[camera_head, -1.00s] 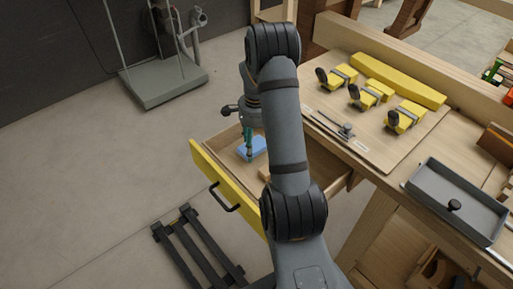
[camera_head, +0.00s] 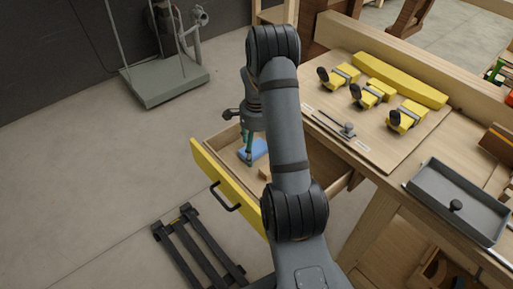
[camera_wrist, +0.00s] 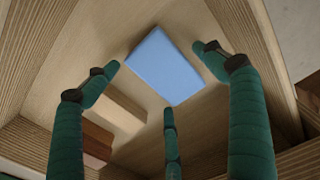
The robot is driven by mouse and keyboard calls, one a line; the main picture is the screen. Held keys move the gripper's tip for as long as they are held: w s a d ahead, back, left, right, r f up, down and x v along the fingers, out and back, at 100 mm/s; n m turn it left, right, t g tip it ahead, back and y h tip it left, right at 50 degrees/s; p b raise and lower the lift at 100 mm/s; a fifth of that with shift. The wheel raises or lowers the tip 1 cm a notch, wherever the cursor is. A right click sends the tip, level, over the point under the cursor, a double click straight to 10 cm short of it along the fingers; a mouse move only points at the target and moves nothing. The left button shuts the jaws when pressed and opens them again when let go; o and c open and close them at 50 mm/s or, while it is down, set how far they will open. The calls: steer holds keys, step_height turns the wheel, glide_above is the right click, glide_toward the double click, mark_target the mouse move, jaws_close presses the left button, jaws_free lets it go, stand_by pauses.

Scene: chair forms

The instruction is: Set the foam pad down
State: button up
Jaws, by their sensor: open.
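The foam pad is a light blue, flat block (camera_head: 258,149) lying on the floor of the open drawer (camera_head: 225,186). In the wrist view the pad (camera_wrist: 164,66) lies flat on the bare wood between the spread fingertips. My gripper (camera_head: 247,160) is over the drawer, with its green fingers pointing down at the pad. In the wrist view its three fingers (camera_wrist: 158,78) stand apart, with gaps between the tips and the pad. My arm hides the right part of the drawer in the head view.
Wooden blocks (camera_wrist: 113,108) lie in the drawer beside the pad. The drawer's yellow front (camera_head: 212,170) and wooden walls surround my gripper. The bench top at right holds yellow clamped pieces (camera_head: 369,94) and a grey tray (camera_head: 458,200).

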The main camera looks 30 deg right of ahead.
mark_target(256, 150)
steer(key=shift+r+p, duration=0.35)
steer(key=shift+p, duration=0.05)
step_height(256, 150, up, 12)
steer(key=shift+f, duration=0.15)
steer(key=shift+c, duration=0.6)
stand_by(0.7)
